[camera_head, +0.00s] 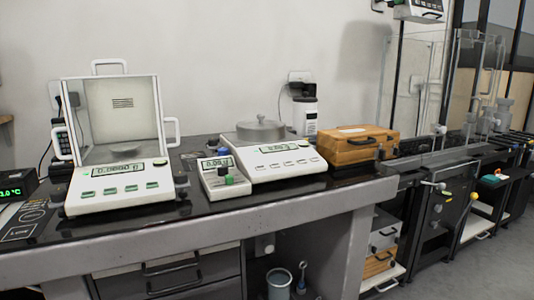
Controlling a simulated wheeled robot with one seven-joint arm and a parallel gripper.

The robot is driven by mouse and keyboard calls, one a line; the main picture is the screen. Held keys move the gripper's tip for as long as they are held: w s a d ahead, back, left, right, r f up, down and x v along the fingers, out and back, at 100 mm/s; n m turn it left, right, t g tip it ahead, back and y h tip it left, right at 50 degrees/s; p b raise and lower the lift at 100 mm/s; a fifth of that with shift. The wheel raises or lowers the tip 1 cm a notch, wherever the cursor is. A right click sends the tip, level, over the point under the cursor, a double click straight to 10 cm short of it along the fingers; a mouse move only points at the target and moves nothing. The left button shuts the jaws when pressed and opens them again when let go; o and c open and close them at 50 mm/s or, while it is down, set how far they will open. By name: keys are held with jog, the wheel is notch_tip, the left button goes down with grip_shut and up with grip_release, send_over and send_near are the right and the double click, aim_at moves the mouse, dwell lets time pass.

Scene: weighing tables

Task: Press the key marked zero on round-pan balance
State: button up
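The round-pan balance (285,166) is a white unit at the middle of the dark-topped bench. A metal round piece with a small knob (260,130) sits at its back, over the pan. Its display (278,148) faces front and is lit, but its digits are too small to read surely. A row of several keys (283,163) runs below the display along the sloping front. The key marks are too small to read, so I cannot tell which one is zero. My gripper is not in view.
A glass-shielded balance (122,195) stands on the left. A small balance (222,184) with a green piece (229,180) stands close left of the round-pan balance. A wooden case (357,148) is close on its right, a white-labelled bottle (305,117) behind. The bench front edge (210,236) is clear.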

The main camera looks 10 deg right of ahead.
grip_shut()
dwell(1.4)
